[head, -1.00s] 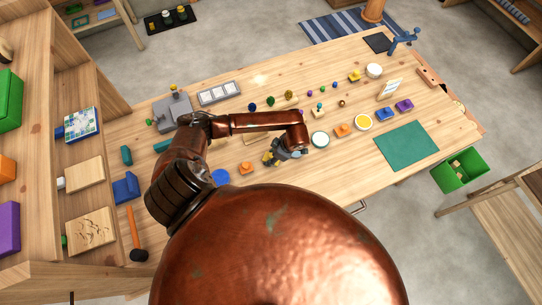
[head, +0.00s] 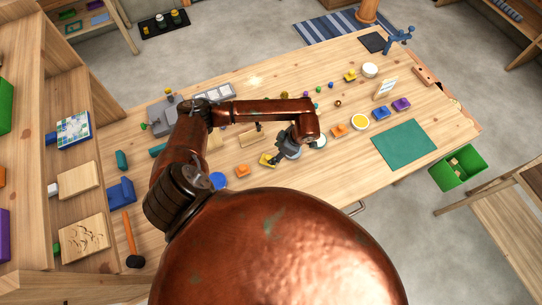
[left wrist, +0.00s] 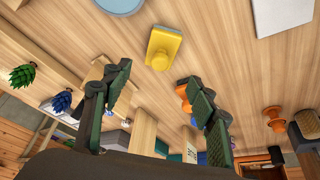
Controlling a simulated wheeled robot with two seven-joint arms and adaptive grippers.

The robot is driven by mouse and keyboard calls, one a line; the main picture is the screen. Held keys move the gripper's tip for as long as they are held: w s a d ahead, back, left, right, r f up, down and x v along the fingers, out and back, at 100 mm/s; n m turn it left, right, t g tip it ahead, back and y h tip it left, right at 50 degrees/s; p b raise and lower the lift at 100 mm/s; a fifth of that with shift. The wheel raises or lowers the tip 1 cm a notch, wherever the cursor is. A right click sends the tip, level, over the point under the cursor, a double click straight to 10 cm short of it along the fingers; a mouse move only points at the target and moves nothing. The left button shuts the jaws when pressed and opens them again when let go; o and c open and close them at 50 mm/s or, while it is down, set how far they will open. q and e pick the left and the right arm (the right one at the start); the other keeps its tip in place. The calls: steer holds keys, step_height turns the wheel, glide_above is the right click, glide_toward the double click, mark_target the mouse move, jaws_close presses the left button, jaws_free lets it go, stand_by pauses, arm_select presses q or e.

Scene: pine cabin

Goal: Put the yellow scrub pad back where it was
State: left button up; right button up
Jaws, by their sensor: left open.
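The yellow scrub pad (head: 267,160) lies on the wooden table beside my left gripper (head: 283,149) in the head view. In the left wrist view, a yellow block with a rounded knob on top, apparently the scrub pad (left wrist: 162,50), lies on the table just beyond the fingertips. My left gripper (left wrist: 156,75) is open there, its two dark fingers spread with nothing between them. The pad is apart from both fingers in that view. My right gripper is not in view.
An orange object (head: 242,170) and a blue disc (head: 218,180) are left of the pad. A green mat (head: 404,144) is bare.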

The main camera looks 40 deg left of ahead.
mark_target(268, 156)
arm_select(q)
steer(key=shift+v, duration=1.55)
steer(key=shift+f, duration=0.1)
steer(key=p+x, duration=0.2)
steer(key=x, duration=1)
steer(key=shift+w+r, duration=0.1)
steer(key=shift+r, duration=0.9)
steer(key=shift+v, duration=0.8)
steer(key=shift+a, duration=0.15)
